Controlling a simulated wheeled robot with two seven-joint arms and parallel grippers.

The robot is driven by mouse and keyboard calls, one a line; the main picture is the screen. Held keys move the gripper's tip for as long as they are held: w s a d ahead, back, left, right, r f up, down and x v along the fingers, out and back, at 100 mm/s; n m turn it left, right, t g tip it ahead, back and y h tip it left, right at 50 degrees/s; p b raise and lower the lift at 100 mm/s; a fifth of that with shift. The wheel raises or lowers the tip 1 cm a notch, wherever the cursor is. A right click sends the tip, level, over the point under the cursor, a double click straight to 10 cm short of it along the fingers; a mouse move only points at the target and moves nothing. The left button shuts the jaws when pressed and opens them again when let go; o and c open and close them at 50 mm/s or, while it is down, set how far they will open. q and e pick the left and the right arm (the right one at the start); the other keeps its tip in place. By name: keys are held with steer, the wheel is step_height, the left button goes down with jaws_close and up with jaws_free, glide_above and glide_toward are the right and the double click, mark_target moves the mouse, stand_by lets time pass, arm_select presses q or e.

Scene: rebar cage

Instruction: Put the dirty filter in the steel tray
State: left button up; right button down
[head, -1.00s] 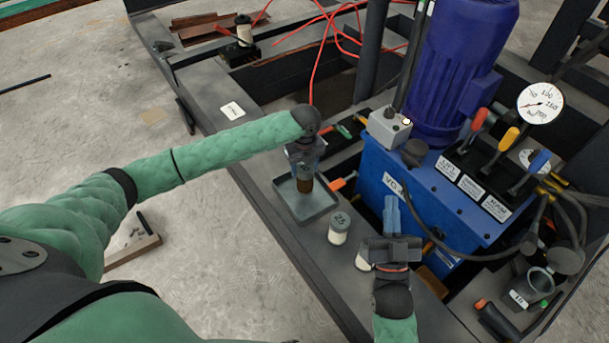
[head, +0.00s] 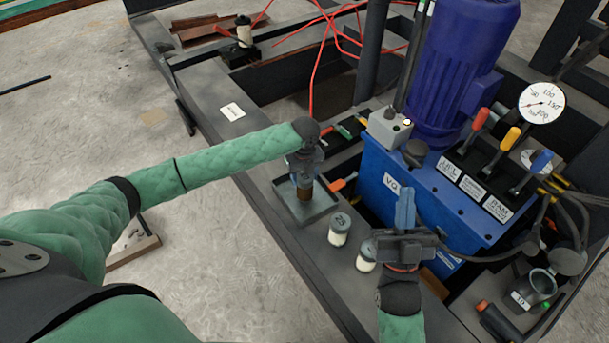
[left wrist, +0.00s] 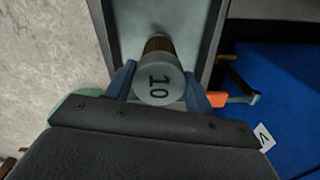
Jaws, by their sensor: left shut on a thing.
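The dirty filter (left wrist: 158,80) has a grey cap marked 10 and a brown pleated body. It also shows in the head view (head: 304,191). My left gripper (head: 304,178) is shut on it, with a blue finger on each side of the cap in the left wrist view (left wrist: 158,84). The filter is upright over the steel tray (head: 318,213), within its rim. I cannot tell whether its bottom touches the tray floor. My right gripper (head: 405,212) is beside the blue power unit, its blue fingers pointing up the picture; their gap is not clear.
A white filter marked 25 (head: 339,230) stands beside the tray, with another white filter (head: 366,257) by my right gripper. The blue power unit (head: 425,195) with levers and gauge stands to the right. Tools with orange and green handles lie behind the tray.

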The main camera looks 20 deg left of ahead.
steer(key=shift+w+f, duration=0.15)
steer(key=shift+f, duration=0.05)
arm_select(q)
steer(key=o, duration=1.4)
arm_select(e)
steer(key=shift+w+a+f, duration=0.1)
steer(key=shift+f, duration=0.35)
steer(key=shift+r, duration=0.1)
arm_select(q)
steer(key=shift+r, duration=0.15)
step_height(320, 180, up, 6)
steer(key=shift+f+p, duration=0.1)
steer(key=shift+p, duration=0.5)
step_height(320, 180, up, 6)
steer(key=shift+p, duration=0.5)
arm_select(e)
steer(key=w+f+g, duration=0.1)
steer(key=f+g, duration=0.2)
steer(key=f, duration=0.4)
steer(key=w+a+f+g+h, duration=0.1)
steer(key=f+g, duration=0.1)
steer(key=f, duration=0.5)
steer(key=w+a+f+g+h, duration=0.1)
steer(key=f+g, duration=0.2)
steer(key=f, duration=0.4)
steer(key=shift+w+f+m+g, duration=0.2)
steer(key=shift+f+m+g, duration=0.1)
steer(key=shift+f, duration=0.05)
